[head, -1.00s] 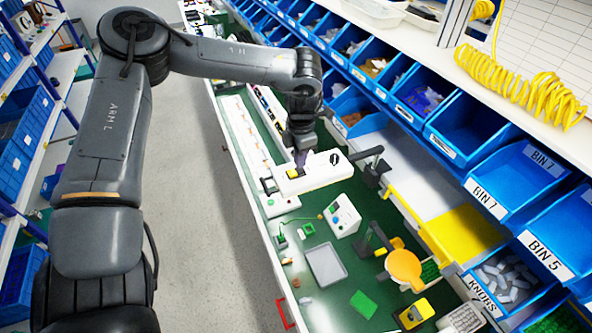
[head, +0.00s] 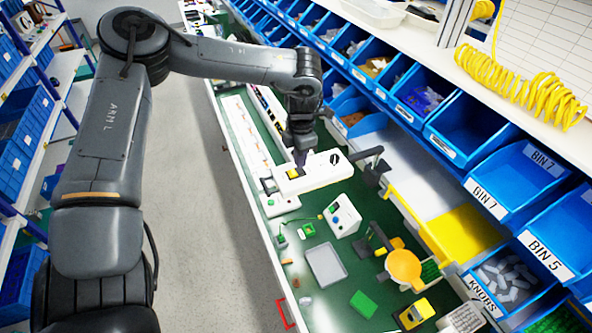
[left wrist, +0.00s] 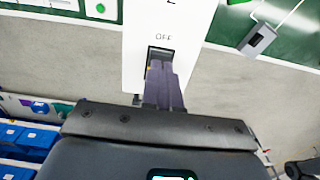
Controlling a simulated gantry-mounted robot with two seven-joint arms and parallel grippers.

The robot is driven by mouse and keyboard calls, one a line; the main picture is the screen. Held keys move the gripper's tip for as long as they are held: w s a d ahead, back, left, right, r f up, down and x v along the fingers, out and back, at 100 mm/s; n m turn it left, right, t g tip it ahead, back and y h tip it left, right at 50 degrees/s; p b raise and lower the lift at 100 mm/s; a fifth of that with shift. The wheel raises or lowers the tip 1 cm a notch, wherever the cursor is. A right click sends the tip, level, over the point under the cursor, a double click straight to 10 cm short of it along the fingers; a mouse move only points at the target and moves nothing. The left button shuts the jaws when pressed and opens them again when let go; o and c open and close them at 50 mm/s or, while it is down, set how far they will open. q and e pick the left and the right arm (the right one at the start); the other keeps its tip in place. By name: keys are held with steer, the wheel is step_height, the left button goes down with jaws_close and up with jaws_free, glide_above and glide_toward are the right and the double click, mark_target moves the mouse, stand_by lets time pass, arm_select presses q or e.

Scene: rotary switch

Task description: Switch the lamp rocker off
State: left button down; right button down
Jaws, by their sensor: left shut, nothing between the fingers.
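A white switch housing (head: 318,173) lies on the green bench and carries a rocker with a yellow part and dark surround (head: 293,174). In the left wrist view the white housing (left wrist: 186,22) shows the word OFF beside a black rocker opening (left wrist: 159,52). My left gripper (head: 300,160) points down at the rocker end of the housing. Its fingers are shut and empty. In the left wrist view the fingertips (left wrist: 158,68) overlap the opening and hide part of the rocker, so I cannot tell whether they touch it. My right gripper is not in view.
A white box with a green button (head: 342,216), a grey tray (head: 326,265) and an orange disc on a stand (head: 403,265) stand nearer on the bench. A dark post (head: 372,166) rises right of the housing. Blue bins (head: 470,130) line the right side.

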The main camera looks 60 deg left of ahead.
arm_select(q)
steer(key=shift+f+b, duration=0.8)
steer(key=shift+f, duration=0.2)
stand_by(0.7)
steer(key=shift+r, duration=0.1)
steer(key=shift+r+p, duration=2.5)
steer(key=shift+r, duration=0.95)
